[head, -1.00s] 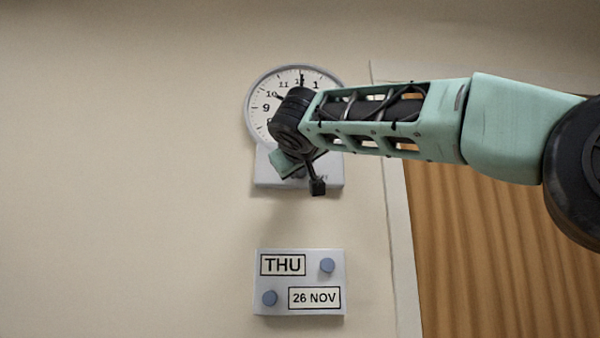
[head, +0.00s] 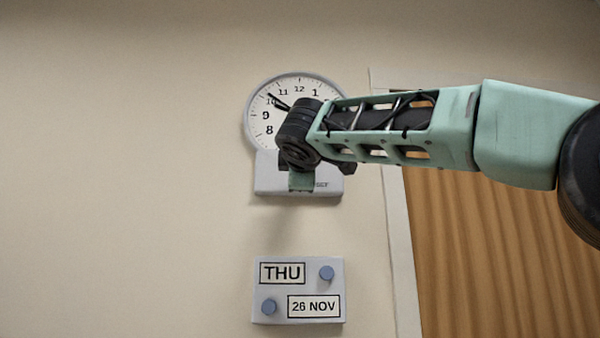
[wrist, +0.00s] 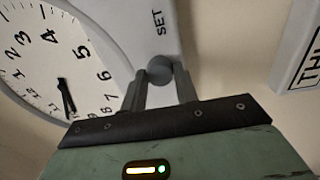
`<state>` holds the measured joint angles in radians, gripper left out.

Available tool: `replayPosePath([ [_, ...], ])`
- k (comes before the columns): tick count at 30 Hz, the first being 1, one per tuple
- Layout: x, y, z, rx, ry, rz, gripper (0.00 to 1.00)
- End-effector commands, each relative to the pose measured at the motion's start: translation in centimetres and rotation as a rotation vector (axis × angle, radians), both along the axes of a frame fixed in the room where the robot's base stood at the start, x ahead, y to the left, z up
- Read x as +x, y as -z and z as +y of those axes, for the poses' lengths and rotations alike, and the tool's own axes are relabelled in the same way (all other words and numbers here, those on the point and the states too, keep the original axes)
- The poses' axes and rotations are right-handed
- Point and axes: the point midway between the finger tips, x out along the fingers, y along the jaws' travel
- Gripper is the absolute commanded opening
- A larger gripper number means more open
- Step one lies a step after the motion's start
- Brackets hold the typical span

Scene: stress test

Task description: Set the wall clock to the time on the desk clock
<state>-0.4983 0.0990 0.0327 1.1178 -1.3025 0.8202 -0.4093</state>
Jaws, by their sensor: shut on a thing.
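The white wall clock (head: 262,122) hangs at upper centre in the head view, its right side hidden by my arm. Both black hands (head: 279,102) point to upper left, close together around the 10. A light grey box below the dial (head: 268,178) is marked SET; its knob (wrist: 159,69) shows in the wrist view. My gripper (wrist: 160,76) is shut on this knob, one finger on each side. In the head view my wrist hides the knob and fingertips. The wall clock (wrist: 30,55) also shows in the wrist view. No desk clock is in view.
A grey calendar panel (head: 300,283) with two blue knobs reads THU and 26 NOV below the clock. A wooden door (head: 450,260) with a pale frame is at right. The wall at left is bare.

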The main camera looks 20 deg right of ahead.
Motion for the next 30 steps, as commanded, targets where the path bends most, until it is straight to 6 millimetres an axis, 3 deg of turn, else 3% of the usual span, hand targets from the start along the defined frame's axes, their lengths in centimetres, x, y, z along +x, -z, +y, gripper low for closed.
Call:
replayPosePath([
  [15,-0.01,-0.10,0.03,-0.443,-0.002,0.120,0.07],
  [30,-0.02,0.06,0.00,-0.640,-0.002,0.173,0.07],
])
